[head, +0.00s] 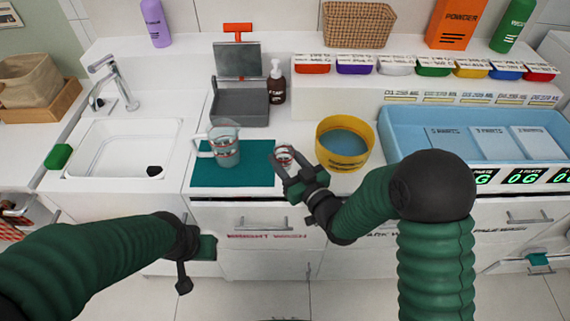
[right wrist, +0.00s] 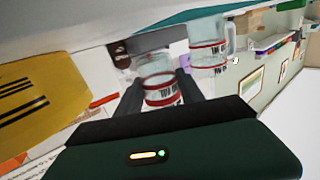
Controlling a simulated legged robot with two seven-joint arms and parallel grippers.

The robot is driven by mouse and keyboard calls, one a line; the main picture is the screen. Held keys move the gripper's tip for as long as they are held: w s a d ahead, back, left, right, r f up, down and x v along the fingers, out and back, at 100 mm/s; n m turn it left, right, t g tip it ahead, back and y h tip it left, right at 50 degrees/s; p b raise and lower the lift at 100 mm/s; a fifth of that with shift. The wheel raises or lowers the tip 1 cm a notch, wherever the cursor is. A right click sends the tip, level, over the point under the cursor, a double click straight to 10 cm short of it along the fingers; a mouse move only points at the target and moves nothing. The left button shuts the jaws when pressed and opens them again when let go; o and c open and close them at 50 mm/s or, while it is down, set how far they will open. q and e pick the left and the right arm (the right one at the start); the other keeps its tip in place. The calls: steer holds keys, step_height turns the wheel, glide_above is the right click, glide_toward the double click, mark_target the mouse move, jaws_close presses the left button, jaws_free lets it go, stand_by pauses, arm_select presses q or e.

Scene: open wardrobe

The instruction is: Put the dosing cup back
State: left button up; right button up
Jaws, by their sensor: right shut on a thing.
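The dosing cup (head: 284,152) is a small clear cup with red bands and dark print, near the right edge of the teal mat (head: 240,177). My right gripper (head: 288,174) is shut on it from the near side. In the right wrist view the cup (right wrist: 158,68) sits between the two dark fingers (right wrist: 160,92). I cannot tell whether its base touches the surface. My left gripper (head: 186,262) hangs low in front of the counter below the sink, away from the cup; its jaws are unclear.
A clear measuring jug (head: 222,148) stands on the mat, left of the cup. A yellow round tub (head: 328,148) stands close on the right. Behind are a grey scoop-like bin (head: 240,107) and a brown pump bottle (head: 276,82). A blue tray (head: 402,143) lies farther right; the sink (head: 120,145) is left.

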mark_target(290, 169)
steer(key=shift+w+f, duration=0.1)
steer(key=shift+w, duration=0.6)
steer(key=shift+w+f, duration=0.15)
steer(key=shift+f, duration=1.6)
steer(key=o, duration=1.4)
steer(key=shift+b, duration=0.3)
steer(key=shift+s+d+r, duration=0.1)
steer(key=shift+s, duration=0.1)
steer(key=v, duration=1.1)
steer(key=shift+s+d, duration=0.2)
steer(key=shift+s, duration=0.15)
